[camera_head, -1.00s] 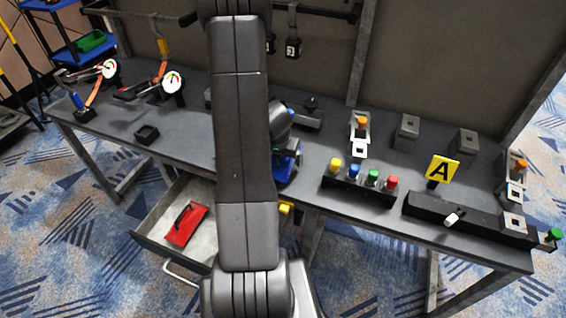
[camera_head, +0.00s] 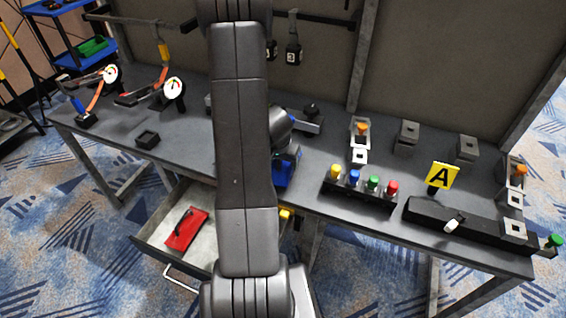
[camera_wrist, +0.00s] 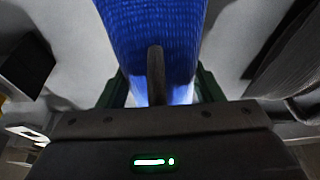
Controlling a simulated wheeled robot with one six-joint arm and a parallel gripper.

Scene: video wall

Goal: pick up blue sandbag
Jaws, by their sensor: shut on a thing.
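The blue sandbag (camera_wrist: 150,30) fills the upper middle of the wrist view, with a woven blue surface. My gripper (camera_wrist: 156,88) is shut on it, with dark green finger parts showing on both sides of the bag. A dark upright strip lies across the near face of the bag; I cannot tell what it is. In the head view, a blue patch (camera_head: 285,168) shows beside my arm at the front of the workbench, which is probably the bag. My arm hides most of that area and my gripper there.
An open drawer (camera_head: 150,235) below holds a red object (camera_head: 186,229).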

